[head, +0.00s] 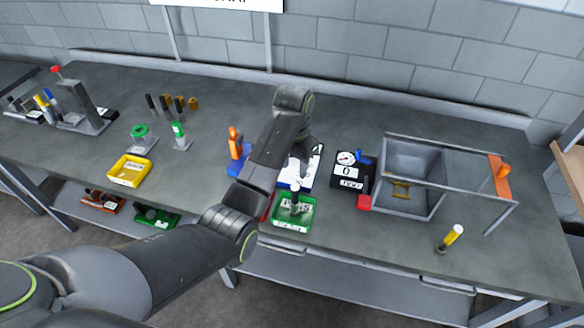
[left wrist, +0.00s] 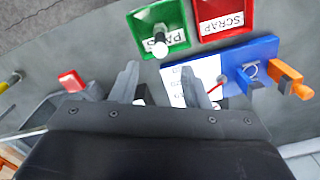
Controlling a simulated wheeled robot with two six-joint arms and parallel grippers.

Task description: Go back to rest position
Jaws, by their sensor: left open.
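My left gripper (head: 303,152) hangs over the middle of the bench, partly hidden by my own arm. In the left wrist view its two grey fingers (left wrist: 158,85) are apart, with nothing seen held between them. A green tray labelled PASS (head: 291,224) lies near the front edge of the bench, just in front of the gripper. A small part with a white top (left wrist: 160,46) is in the green tray, which also shows in the left wrist view (left wrist: 178,37). My right gripper is not in view.
A red SCRAP tray (left wrist: 222,32) and a blue fixture (left wrist: 262,52) with an orange handle (left wrist: 290,79) are close by. A black gauge panel (head: 347,171) and a framed bin (head: 412,160) stand right, a yellow tray (head: 129,171) left. The bench's front right is mostly clear around a yellow-handled tool (head: 453,235).

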